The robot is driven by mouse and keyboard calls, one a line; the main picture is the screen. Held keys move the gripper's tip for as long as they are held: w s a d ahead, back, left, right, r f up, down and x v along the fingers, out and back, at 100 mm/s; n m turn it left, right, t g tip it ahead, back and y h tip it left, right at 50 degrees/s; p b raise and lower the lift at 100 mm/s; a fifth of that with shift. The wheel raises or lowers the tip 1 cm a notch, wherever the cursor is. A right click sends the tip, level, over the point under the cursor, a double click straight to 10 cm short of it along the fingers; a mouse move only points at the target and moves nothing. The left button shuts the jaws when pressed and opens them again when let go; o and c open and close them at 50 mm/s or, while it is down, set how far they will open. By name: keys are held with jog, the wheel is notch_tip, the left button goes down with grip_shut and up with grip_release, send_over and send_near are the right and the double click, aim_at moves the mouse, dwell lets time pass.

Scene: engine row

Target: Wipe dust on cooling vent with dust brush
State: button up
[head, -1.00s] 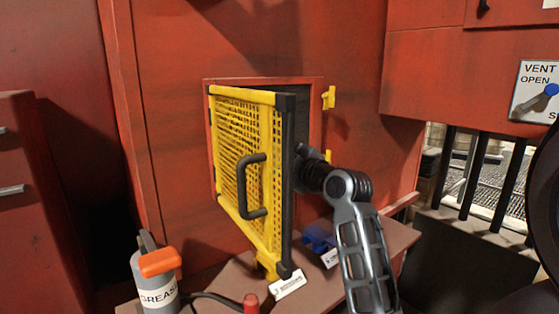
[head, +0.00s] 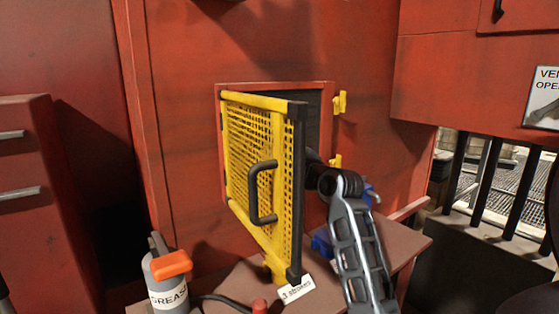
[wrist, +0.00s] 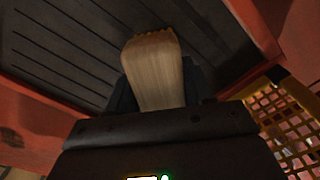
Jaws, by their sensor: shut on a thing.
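The cooling vent (wrist: 70,45) is a dark slatted panel in a red frame, filling the upper left of the wrist view. In the head view a strip of the dark vent opening (head: 317,108) shows past the open yellow guard door. The dust brush (wrist: 153,75) is a tan block with a ragged brownish far edge, in front of the slats; I cannot tell if it touches them. My gripper (wrist: 155,95) is shut on the brush. In the head view the gripper and brush are hidden behind the door and arm.
The yellow mesh guard door (head: 258,165) with a black handle (head: 257,192) stands open, close left of my arm. Below are a shelf (head: 228,290), a "3 strokes" label (head: 297,289), a blue holder (head: 322,243) and a grease canister (head: 166,275). Railings (head: 490,180) stand at right.

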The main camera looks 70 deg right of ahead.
jog(key=shift+x, duration=1)
dwell(0.3)
jog(key=shift+d, duration=0.1)
jog(key=shift+s+d+f+b, duration=0.1)
jog(key=shift+s+d+b, duration=0.3)
jog(key=shift+d+b, duration=0.25)
jog(key=shift+s+d+b, duration=0.7)
jog(key=shift+d+b, duration=0.1)
jog(key=shift+d, duration=0.2)
jog(key=shift+w, duration=0.15)
jog(key=shift+w+a, duration=0.6)
jog(key=shift+a, duration=0.25)
jog(key=shift+w+a, duration=0.65)
jog(key=shift+a, duration=0.2)
jog(key=shift+c, duration=0.3)
